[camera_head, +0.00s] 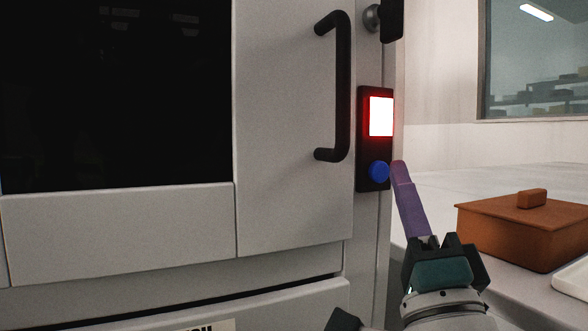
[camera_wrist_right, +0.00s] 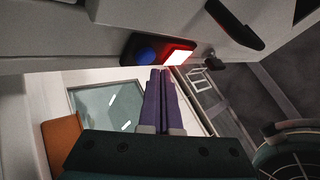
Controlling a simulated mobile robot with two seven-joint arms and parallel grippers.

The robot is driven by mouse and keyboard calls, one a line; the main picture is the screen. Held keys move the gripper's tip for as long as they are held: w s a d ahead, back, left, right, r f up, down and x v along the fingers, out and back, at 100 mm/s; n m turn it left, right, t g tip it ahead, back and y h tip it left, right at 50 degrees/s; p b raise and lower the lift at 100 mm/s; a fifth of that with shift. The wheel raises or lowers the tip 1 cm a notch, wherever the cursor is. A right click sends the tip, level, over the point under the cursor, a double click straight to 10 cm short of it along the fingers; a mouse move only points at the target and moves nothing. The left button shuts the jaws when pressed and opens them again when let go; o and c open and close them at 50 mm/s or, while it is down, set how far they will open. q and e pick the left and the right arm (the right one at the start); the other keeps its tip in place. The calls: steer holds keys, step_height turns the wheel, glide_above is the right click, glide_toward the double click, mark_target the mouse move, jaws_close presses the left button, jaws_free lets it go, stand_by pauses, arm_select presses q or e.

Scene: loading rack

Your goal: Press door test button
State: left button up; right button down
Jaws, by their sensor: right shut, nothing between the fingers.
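A black control panel (camera_head: 373,182) is fixed to the right edge of the grey cabinet front. It carries a round blue button (camera_head: 379,172) low down and a lit white square with a red glow (camera_head: 381,117) above it. My right gripper (camera_head: 398,167) has long purple fingers pressed together and empty. Its tips are just right of the blue button in the head view; whether they touch is unclear. In the right wrist view the blue button (camera_wrist_right: 146,55) and lit square (camera_wrist_right: 177,57) lie just beyond the fingertips (camera_wrist_right: 161,72).
A black door handle (camera_head: 340,85) stands out left of the panel, on the grey door with a dark window (camera_head: 115,95). A brown lidded box (camera_head: 510,245) and a white tray (camera_head: 572,278) sit on the surface at right.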

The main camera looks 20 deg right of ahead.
steer(key=shift+y, duration=0.3)
steer(key=shift+s+d+p, duration=0.2)
steer(key=shift+s+p, duration=0.95)
steer(key=shift+s, duration=1.3)
steer(key=shift+r, duration=0.1)
